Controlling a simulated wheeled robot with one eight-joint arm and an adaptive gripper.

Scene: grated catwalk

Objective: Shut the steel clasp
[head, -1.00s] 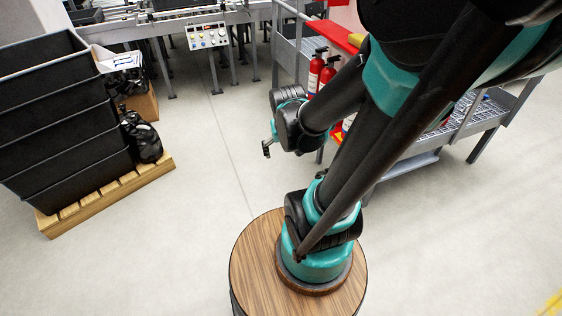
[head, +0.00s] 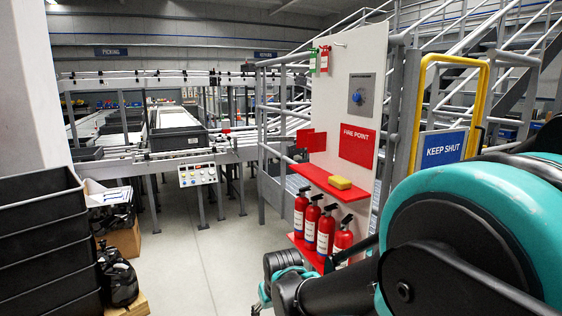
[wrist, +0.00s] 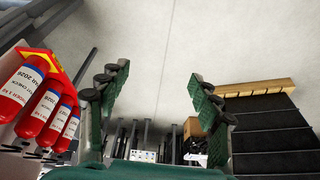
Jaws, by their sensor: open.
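I cannot make out a steel clasp for certain in either view. A yellow-framed gate (head: 487,95) with a blue "KEEP SHUT" sign (head: 443,149) stands at the right in the head view. A small dark fitting shows by its right-hand post, too small to identify, and my arm hides the gate's lower part. My gripper (wrist: 158,76) is open and empty in the wrist view, its two fingers spread above bare floor. In the head view only a little of my arm's far end shows at the bottom, well to the left of and below the gate.
A white fire-point panel (head: 340,70) carries a grey box with a blue knob (head: 358,97) and a red shelf with a yellow sponge (head: 340,183). Several extinguishers (head: 325,230) stand below it. Stacked black crates (head: 40,240) are at the left. The floor (head: 200,270) between is clear.

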